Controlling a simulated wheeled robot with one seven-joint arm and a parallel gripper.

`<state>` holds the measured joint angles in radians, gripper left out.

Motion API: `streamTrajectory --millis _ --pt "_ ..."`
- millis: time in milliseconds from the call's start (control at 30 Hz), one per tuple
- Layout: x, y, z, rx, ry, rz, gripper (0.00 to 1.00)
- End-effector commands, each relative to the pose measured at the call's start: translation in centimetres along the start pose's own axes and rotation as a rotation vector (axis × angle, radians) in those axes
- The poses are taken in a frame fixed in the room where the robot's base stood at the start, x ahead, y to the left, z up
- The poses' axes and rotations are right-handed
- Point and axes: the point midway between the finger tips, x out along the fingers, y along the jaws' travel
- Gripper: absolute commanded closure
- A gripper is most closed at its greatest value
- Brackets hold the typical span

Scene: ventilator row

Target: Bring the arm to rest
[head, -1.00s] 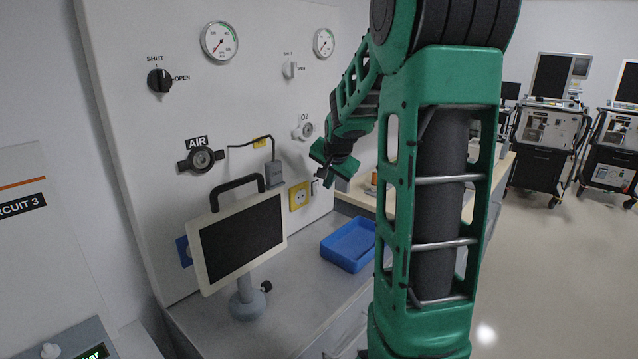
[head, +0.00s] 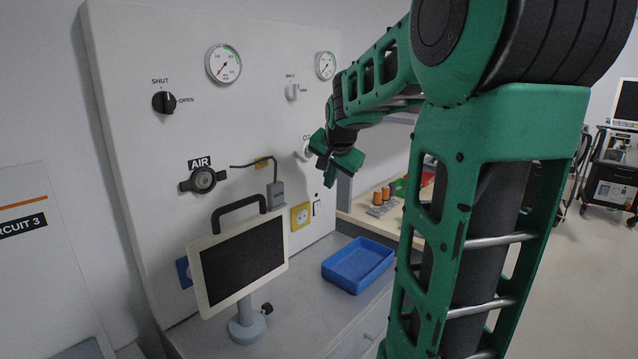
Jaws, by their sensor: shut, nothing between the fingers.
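My gripper (head: 328,172) is at the end of my green arm, in the middle of the head view. It is shut and empty, pointing down. It hangs in front of the white wall panel, close to the O2 outlet (head: 303,150), which it partly covers. It is above the counter and the blue tray (head: 358,266), touching neither as far as I can see. My arm fills much of the right side and hides what lies behind it.
A monitor with a dark screen (head: 243,252) stands on the grey counter at the left. The panel carries the AIR outlet (head: 203,180), gauges (head: 223,64) and a black knob (head: 164,102). Orange-topped parts (head: 381,194) stand on a bench behind. Open floor and a cart (head: 612,165) lie at the right.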

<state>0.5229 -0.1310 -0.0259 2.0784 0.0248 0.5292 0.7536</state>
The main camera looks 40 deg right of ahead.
Motion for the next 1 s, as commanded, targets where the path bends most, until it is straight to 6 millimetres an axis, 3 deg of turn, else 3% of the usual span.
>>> streamTrajectory --millis 267,400,467,567,800,1000 --pt "0.0 0.1 0.1 -0.002 -0.001 0.002 1.0" --pt "-0.6 1.8 1.9 -0.055 -0.034 0.032 1.0" --pt "-1.2 3.5 3.7 -0.106 -0.068 0.061 1.0" --pt "-2.6 7.4 7.9 -0.228 -0.158 0.12 1.0" --pt "-6.6 17.8 18.2 -0.535 -0.429 0.215 1.0" --pt "-8.9 23.3 23.3 -0.693 -0.595 0.229 1.0"
